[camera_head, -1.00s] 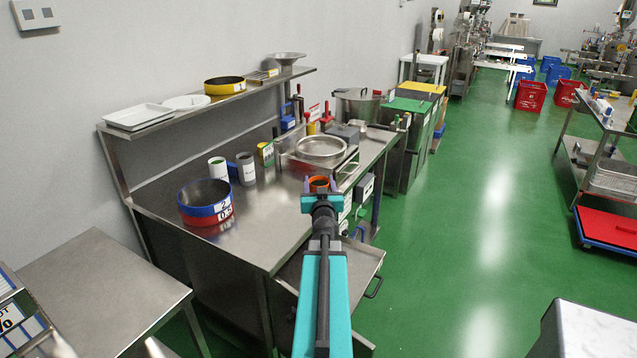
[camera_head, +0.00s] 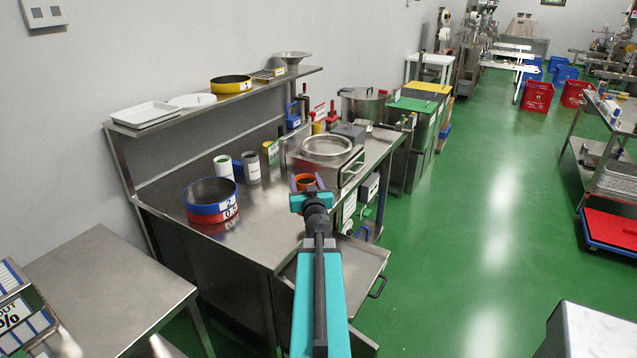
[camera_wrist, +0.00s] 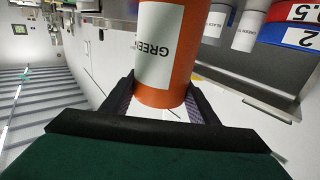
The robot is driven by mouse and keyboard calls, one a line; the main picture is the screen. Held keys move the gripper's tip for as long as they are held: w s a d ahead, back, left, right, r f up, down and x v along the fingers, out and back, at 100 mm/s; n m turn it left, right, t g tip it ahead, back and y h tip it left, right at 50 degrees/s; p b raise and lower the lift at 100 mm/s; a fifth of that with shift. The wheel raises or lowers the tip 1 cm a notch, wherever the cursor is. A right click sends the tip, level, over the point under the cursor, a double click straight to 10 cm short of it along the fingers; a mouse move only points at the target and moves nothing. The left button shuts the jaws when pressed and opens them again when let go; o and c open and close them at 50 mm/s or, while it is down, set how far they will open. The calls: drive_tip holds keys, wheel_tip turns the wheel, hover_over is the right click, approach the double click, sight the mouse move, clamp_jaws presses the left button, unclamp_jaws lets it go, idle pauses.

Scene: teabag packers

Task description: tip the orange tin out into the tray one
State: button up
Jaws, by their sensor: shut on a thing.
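The orange tin (camera_head: 306,183) is held in my gripper (camera_head: 306,189), in front of the right part of the steel bench. In the wrist view my gripper (camera_wrist: 160,98) has its two fingers shut on either side of the orange tin (camera_wrist: 182,88), whose white label reads "GREEN" upside down. The tin's contents cannot be made out. No tray is readably marked one. A white rectangular tray (camera_head: 150,112) lies on the upper shelf, left of a white round dish (camera_head: 193,101), both away from my gripper.
The steel bench (camera_head: 262,228) holds a blue-and-red sieve stack (camera_head: 212,210), a white tin (camera_head: 223,170), a grey tin (camera_head: 251,174) and a round steel pan (camera_head: 327,146) on a box. A steel shelf (camera_head: 362,262) juts out low at the front.

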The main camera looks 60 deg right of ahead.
drive_tip(key=w+a+n+t+y, duration=0.25)
drive_tip(key=w+a+y, duration=0.35)
drive_tip(key=a, duration=0.5)
drive_tip(key=w+a+n+t+y, duration=0.2)
drive_tip(key=w+a+n+y, duration=0.15)
drive_tip(key=w+a, duration=0.55)
drive_tip(key=w+a+n+t+y, duration=0.2)
drive_tip(key=w+a+n+y, duration=0.3)
drive_tip(key=a, duration=0.7)
drive_tip(key=a+f+n+g+y, duration=0.2)
drive_tip(key=a+n+y, duration=0.1)
drive_tip(key=a, duration=0.8)
drive_tip(key=s+a+f+n+g+y, duration=0.1)
drive_tip(key=a+f+n+g+y, duration=0.1)
drive_tip(key=a+y, duration=0.4)
drive_tip(key=a+f+n+g+y, duration=0.3)
drive_tip(key=a+n+g+y, duration=0.1)
drive_tip(key=a, duration=1.3)
drive_tip(key=shift+s+n+y, duration=0.2)
drive_tip(key=shift+n+y, duration=0.2)
drive_tip(key=shift+y, duration=0.05)
